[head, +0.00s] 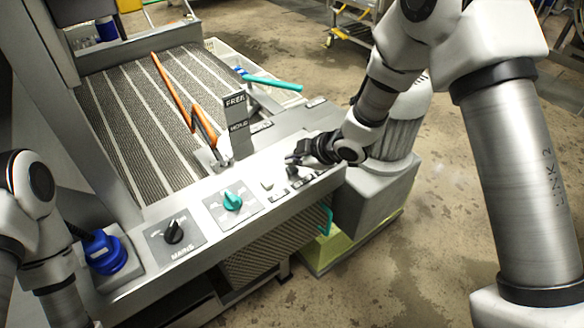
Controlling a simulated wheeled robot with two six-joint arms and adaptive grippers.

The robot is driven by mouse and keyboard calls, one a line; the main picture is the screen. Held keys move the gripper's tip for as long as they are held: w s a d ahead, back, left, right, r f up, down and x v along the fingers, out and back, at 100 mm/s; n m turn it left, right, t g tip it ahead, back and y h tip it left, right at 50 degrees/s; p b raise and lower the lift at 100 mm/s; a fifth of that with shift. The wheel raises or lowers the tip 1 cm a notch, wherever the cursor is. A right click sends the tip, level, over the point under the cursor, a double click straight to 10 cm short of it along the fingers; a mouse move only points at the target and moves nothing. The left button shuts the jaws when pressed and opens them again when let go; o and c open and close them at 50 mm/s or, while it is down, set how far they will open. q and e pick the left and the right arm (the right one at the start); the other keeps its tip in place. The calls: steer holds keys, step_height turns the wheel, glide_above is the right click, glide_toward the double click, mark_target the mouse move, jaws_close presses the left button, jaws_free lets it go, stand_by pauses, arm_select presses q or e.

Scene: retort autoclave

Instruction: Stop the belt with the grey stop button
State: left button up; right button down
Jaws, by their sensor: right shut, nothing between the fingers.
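The belt (135,115) is dark and ribbed with pale lengthwise stripes, at the upper left of the head view. A steel control panel (200,252) runs along its near end. A small pale grey button (267,184) sits on the panel, right of the green knob. My right gripper (292,159) is shut and empty, over the panel's right part, just right of and beyond that button. It partly hides the controls under it, and I cannot tell whether it touches one. The labels there are too small to read. My left arm shows at the left edge, but its gripper does not.
A green rotary knob (232,201) and a black MAINS knob (173,232) are on the panel. A blue connector (104,252) is at lower left. Open floor lies to the right.

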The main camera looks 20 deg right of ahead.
mark_target(294, 169)
steer(key=shift+f+b, duration=0.35)
steer(key=shift+f, duration=0.35)
stand_by(0.6)
steer(key=shift+r+p, duration=0.9)
steer(key=shift+r, duration=0.05)
step_height(294, 169, up, 5)
steer(key=p, duration=0.4)
steer(key=shift+r+p, duration=0.1)
steer(key=shift+p, duration=0.3)
stand_by(0.4)
